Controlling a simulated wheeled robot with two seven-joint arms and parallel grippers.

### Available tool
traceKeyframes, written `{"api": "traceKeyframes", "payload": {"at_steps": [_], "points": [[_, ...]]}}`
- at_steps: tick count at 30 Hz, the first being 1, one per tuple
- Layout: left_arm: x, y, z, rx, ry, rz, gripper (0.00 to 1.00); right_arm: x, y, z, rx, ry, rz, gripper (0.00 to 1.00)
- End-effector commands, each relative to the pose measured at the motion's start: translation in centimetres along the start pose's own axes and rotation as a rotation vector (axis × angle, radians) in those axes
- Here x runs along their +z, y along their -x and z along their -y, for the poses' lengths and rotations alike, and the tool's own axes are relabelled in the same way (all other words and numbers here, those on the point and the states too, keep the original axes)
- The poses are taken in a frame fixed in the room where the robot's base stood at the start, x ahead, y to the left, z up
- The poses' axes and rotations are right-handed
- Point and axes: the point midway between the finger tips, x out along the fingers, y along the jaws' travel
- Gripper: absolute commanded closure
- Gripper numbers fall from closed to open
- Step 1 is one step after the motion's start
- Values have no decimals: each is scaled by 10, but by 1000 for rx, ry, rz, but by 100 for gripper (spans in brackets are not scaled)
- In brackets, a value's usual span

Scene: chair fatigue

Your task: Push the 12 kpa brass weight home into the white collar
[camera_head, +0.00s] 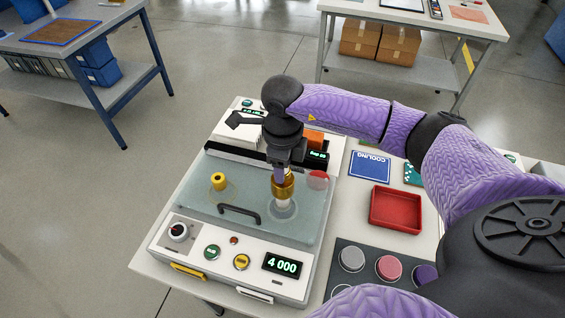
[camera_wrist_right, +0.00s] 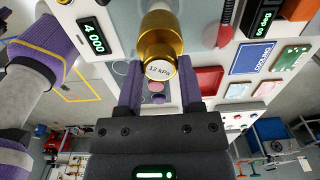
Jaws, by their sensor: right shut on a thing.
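The brass weight (camera_head: 283,187) stands upright over the machine's glass lid, and its end face reads "12 kPa" in the right wrist view (camera_wrist_right: 160,69). The white collar (camera_head: 283,204) is directly below it and in line with it; part of the collar also shows beyond the weight in the wrist view (camera_wrist_right: 157,7). I cannot tell how deep the weight sits in the collar. My right gripper (camera_head: 281,172) comes down from above and is shut on the weight's upper end. My left gripper is not in view.
The front display (camera_head: 282,265) reads 4 000. A red tray (camera_head: 396,209), a blue cooling card (camera_head: 369,166) and a mat with round pads (camera_head: 388,267) lie to the right.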

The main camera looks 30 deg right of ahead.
Motion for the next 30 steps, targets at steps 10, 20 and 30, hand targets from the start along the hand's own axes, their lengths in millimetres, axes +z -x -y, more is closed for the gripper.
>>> {"api": "traceKeyframes", "payload": {"at_steps": [10,20,30], "points": [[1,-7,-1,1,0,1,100,0,-8,0,-1,0,1,100],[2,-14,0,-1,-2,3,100,0,-15,0,-1,0,2,100],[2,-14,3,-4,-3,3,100,0,-16,0,-1,0,1,11]]}}
